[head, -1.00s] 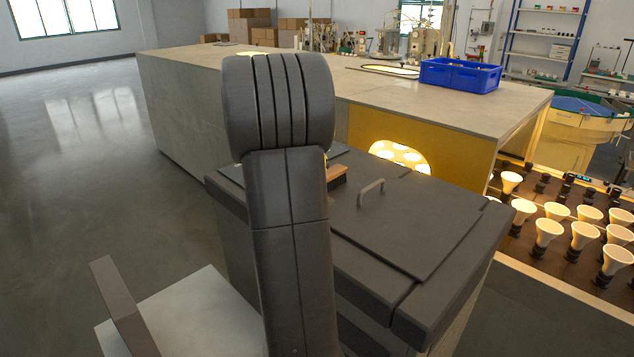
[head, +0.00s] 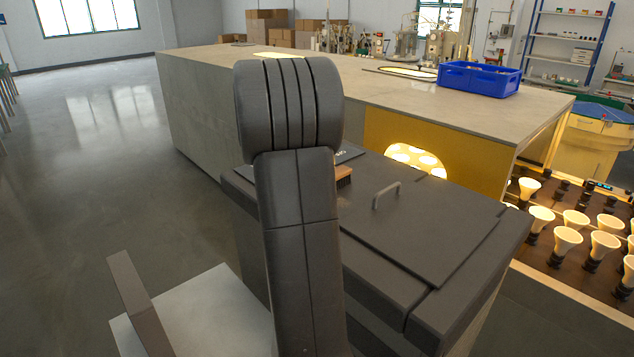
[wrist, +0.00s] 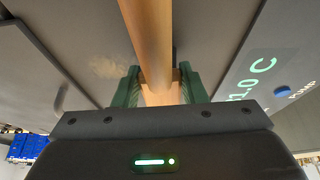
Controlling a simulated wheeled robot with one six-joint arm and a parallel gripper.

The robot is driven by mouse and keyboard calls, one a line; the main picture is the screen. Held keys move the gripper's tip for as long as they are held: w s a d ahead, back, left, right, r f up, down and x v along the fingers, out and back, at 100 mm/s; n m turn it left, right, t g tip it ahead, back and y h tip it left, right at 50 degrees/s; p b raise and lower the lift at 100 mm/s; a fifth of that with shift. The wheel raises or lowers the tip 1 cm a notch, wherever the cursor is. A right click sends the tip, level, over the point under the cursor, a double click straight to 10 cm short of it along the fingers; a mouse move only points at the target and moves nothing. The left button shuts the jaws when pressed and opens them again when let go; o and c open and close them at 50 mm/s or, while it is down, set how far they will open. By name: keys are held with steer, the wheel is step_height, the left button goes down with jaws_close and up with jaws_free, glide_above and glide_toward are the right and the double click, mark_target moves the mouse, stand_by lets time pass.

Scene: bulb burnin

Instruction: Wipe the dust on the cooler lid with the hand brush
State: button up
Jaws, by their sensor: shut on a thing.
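The cooler lid (head: 440,225) is a dark grey flat top with a raised panel and a small grey handle (head: 387,194). The hand brush (head: 343,175) shows only as a bit of wood beside my arm in the head view. In the wrist view its wooden handle (wrist: 148,35) runs up from between the green fingers of my gripper (wrist: 158,92), which is shut on it. A pale tan dust patch (wrist: 108,67) lies on the lid, left of the brush. The bristles are hidden, so I cannot tell whether they touch the lid. My arm hides the gripper in the head view.
A display panel (wrist: 255,85) with lit digits lies right of the brush in the wrist view. Behind the cooler stands a long counter (head: 350,85) with a blue crate (head: 478,79). Lit bulbs (head: 567,240) stand in a rack at right. Open floor (head: 110,150) lies at left.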

steer(key=shift+s+d+b, duration=0.45)
steer(key=shift+s+d, duration=0.65)
steer(key=shift+s+d+f+b, duration=0.2)
steer(key=shift+s+d+b, duration=0.6)
steer(key=shift+s+d, duration=0.75)
steer(key=shift+s+d+r+b, duration=0.1)
steer(key=shift+s+d+b, duration=0.2)
steer(key=shift+s+d, duration=0.65)
steer(key=shift+s+a+r, duration=0.15)
steer(key=shift+s+a, duration=0.5)
steer(key=shift+a, duration=0.05)
steer(key=shift+w+a+p, duration=1)
steer(key=shift+w+a, duration=2)
steer(key=shift+w, duration=0.1)
steer(key=shift+w+a, duration=0.5)
steer(key=shift+a, duration=0.05)
steer(key=shift+w+a+f, duration=0.2)
